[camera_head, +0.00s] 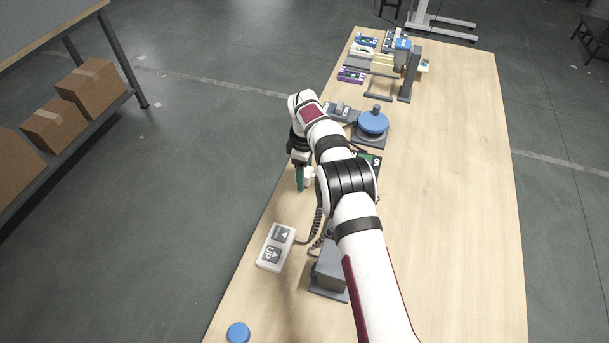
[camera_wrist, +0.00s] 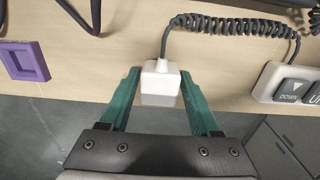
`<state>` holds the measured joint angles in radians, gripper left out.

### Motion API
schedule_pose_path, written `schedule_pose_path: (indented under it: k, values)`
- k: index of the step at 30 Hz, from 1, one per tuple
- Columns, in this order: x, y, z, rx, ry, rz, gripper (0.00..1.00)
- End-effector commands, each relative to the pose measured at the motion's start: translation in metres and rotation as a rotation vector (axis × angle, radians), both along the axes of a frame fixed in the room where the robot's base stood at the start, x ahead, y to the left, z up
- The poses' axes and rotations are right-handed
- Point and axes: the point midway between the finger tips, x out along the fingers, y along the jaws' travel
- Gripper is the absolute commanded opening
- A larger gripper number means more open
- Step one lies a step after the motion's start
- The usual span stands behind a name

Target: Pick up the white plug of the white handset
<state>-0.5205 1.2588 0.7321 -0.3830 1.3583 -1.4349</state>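The white handset (camera_head: 275,247) with grey arrow buttons lies near the table's left edge. It also shows at the right of the wrist view (camera_wrist: 268,83). A dark coiled cord (camera_wrist: 230,24) runs to a white cord end at the white plug (camera_wrist: 161,76). The plug is a small block, partly hidden by my gripper in the head view (camera_head: 309,174). My gripper (camera_wrist: 160,80) has green fingers with their tips on both sides of the plug, seemingly touching it. The gripper shows over the left part of the table in the head view (camera_head: 302,178). The plug's height above the table is unclear.
A grey block (camera_head: 328,272) stands right of the handset, partly behind my arm. A blue round knob (camera_head: 372,123) and several small devices stand farther back. A blue cap (camera_head: 238,333) lies near the front. A purple frame (camera_wrist: 22,60) is left of my gripper. The table's right side is clear.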

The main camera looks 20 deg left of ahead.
Motion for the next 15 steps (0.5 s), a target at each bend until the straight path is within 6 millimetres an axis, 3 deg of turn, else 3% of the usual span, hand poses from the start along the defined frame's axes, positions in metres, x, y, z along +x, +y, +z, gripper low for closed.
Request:
schedule_pose_path:
  k: [1,9,15]
  values:
    - [0.0,0.0,0.0002,0.0,0.0,0.0,0.53]
    - [0.0,0.0,0.0004,0.0,0.0,0.0,0.04]
    - [0.0001,0.0,0.0006,0.0,0.0,0.0,0.01]
